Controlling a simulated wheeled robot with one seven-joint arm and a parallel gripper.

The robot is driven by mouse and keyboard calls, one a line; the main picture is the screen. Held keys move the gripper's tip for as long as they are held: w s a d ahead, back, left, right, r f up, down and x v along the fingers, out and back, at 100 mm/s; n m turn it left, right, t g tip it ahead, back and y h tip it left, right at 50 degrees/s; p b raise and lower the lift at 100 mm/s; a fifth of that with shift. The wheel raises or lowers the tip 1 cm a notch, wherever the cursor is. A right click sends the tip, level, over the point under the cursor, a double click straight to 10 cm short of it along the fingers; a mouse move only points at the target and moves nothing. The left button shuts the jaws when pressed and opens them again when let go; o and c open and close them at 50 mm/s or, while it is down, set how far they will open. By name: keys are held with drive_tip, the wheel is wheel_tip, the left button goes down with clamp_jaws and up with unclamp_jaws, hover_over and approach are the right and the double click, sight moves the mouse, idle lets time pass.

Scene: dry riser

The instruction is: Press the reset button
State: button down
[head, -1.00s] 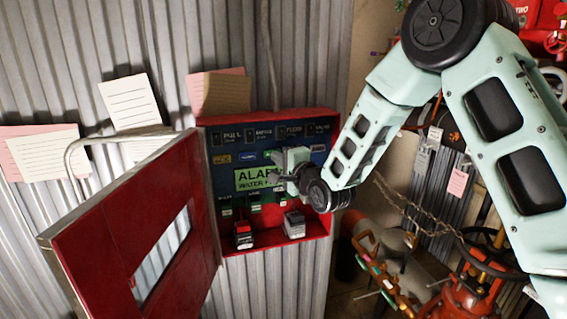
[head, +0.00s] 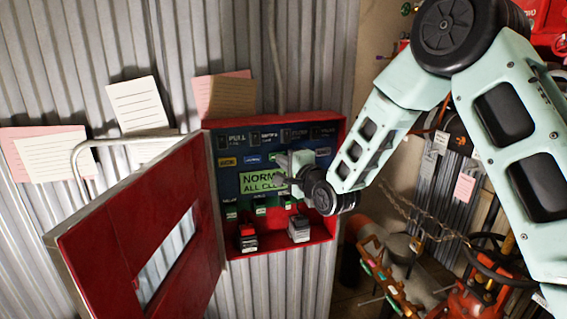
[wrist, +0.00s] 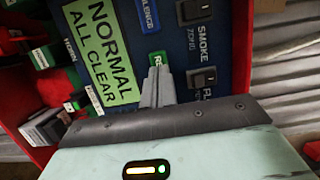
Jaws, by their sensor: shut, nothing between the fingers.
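The green reset button (wrist: 157,57), with only its first letter readable, is on the blue panel (head: 229,186) in the open red alarm box. My gripper (wrist: 159,70) is shut and empty. In the wrist view its fingertips overlap the button's lower edge; I cannot tell whether they press it or sit just off it. In the head view my gripper (head: 282,161) reaches the panel from the right and hides the button. The display (head: 262,182) reads NORMAL ALL CLEAR; it also shows in the wrist view (wrist: 103,50).
A blue silence button (wrist: 150,15) is beside the reset button. Black rocker switches (wrist: 203,78) line the panel. The red door (head: 120,240) hangs open at the left. Two small blocks (head: 299,229) stand on the box floor. Red pipework (head: 480,300) is at the right.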

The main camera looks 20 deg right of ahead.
drive_tip(key=shift+s+b, duration=0.95)
drive_tip(key=shift+s, duration=1.8)
drive_tip(key=shift+a, duration=0.1)
